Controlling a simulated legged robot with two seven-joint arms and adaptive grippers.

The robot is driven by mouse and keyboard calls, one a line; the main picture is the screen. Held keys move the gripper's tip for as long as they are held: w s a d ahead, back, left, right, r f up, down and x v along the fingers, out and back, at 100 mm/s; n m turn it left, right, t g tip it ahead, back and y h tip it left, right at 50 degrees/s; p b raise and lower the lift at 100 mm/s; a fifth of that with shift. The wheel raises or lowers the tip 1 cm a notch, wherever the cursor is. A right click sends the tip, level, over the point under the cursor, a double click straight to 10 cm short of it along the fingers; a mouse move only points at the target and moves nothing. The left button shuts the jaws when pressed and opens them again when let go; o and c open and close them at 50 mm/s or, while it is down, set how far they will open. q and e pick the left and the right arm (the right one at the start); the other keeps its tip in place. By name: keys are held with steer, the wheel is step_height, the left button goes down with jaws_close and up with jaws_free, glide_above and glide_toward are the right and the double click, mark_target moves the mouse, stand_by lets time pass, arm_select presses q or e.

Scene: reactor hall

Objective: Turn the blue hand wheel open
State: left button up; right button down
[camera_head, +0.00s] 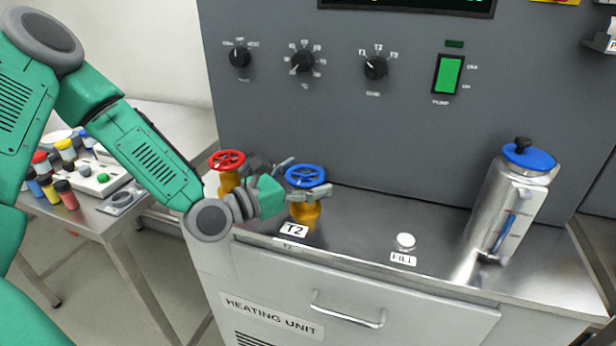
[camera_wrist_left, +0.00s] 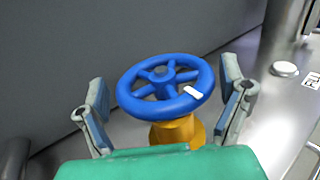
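The blue hand wheel (camera_head: 305,176) sits on a yellow valve body (camera_head: 306,210) on the steel top, behind the T2 label. In the left wrist view the blue wheel (camera_wrist_left: 166,87) lies between the two fingers, with a white mark on its rim. My left gripper (camera_head: 302,177) is open around the wheel, one finger on each side. In the left wrist view the left gripper (camera_wrist_left: 164,108) shows gaps between both fingers and the rim. My right gripper is not in view.
A red hand wheel (camera_head: 227,160) stands just left of the blue one, close to my left wrist. A FILL port (camera_head: 404,241) and a steel canister with a blue lid (camera_head: 511,203) are to the right. The control panel (camera_head: 340,120) rises behind.

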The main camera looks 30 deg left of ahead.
arm_select(q)
steer(key=shift+a+f, duration=0.15)
steer(key=shift+a, duration=0.35)
steer(key=c, duration=0.7)
steer(key=shift+s+d+r, duration=0.1)
steer(key=shift+d+r, duration=0.25)
steer(key=shift+d, duration=0.4)
steer(key=c, duration=0.4)
steer(key=shift+d, duration=0.2)
steer(key=shift+a, duration=0.45)
steer(key=shift+d, duration=0.1)
steer(key=shift+d, duration=0.1)
